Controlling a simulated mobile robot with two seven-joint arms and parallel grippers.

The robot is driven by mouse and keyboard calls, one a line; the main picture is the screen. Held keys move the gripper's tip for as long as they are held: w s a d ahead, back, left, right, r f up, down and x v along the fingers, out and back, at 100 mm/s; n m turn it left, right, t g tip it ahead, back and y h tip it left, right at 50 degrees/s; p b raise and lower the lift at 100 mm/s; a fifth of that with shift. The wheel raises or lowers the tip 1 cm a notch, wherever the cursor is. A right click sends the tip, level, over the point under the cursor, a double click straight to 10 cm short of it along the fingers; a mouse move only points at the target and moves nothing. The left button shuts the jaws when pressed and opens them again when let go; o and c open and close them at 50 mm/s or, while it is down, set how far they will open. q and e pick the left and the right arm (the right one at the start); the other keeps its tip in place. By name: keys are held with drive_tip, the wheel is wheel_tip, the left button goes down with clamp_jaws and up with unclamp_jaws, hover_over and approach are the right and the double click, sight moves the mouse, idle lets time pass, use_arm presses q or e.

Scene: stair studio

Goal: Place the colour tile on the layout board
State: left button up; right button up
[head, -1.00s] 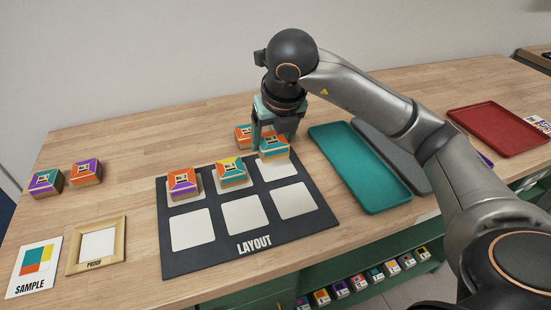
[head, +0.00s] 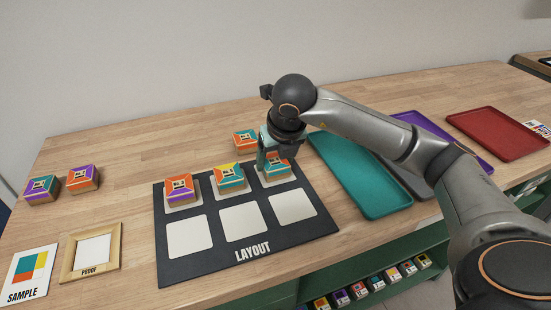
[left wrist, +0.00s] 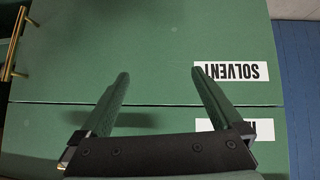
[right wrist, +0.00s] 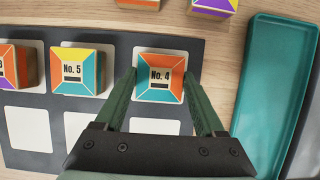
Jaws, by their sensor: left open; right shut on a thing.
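The layout board (head: 212,258) is dark with pale squares in two rows. My right gripper (right wrist: 160,76) is shut on the colour tile No. 4 (right wrist: 160,92), teal and orange on top, with one finger at each side. The held tile also shows in the head view (head: 277,173), at the far-row right square; I cannot tell whether it touches. Tile No. 5 (right wrist: 82,72) and an orange-purple tile (head: 180,187) sit on the other two far-row squares. The near-row squares are bare. My left gripper (left wrist: 162,85) is open and empty before green drawer fronts.
A loose tile (head: 245,141) lies just behind the board. Two more (head: 83,179) stand at the far left. A proof frame (head: 68,272) and sample card (head: 17,287) lie front left. Teal (head: 362,180), purple and red (head: 497,133) trays are at the right.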

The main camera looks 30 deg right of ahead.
drive_tip(key=o, duration=1.4)
drive_tip(key=shift+c, duration=0.2)
drive_tip(key=shift+r+p, duration=0.2)
drive_tip(key=shift+p, duration=0.15)
drive_tip(key=shift+r, duration=0.35)
drive_tip(key=p+v, duration=0.1)
drive_tip(key=v, duration=1)
drive_tip(key=shift+s, duration=0.25)
drive_tip(key=shift+a, duration=0.1)
